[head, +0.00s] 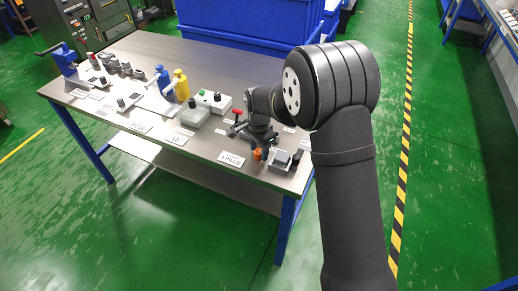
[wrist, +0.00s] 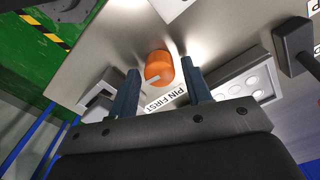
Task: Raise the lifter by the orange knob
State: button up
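The orange knob (wrist: 158,64) is a short upright cylinder, seen from above in the wrist view. In the head view the orange knob (head: 257,154) stands near the table's front right corner. My gripper (wrist: 160,74) is open, with one dark finger on each side of the knob in the wrist view. A gap shows between the knob and each finger, though I cannot tell how far down the fingers reach. In the head view my gripper (head: 261,140) is just above and behind the knob. The lifter body under the knob is not clearly visible.
A "PIN FIRST" label (wrist: 166,102) lies beside the knob. A grey holder with round pale pockets (wrist: 238,84) is close to the right finger, and a grey bracket (wrist: 101,92) is by the left. A black-handled part (wrist: 294,40) stands further right. Several fixtures crowd the table (head: 150,50).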

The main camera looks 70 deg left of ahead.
aim_at(259, 151)
jog(key=shift+o, duration=0.3)
jog(key=shift+r, duration=0.1)
notch_tip(259, 151, up, 17)
jog(key=shift+r, duration=0.15)
dwell(0.4)
notch_tip(259, 151, down, 18)
jog(key=shift+r, duration=0.25)
dwell(0.5)
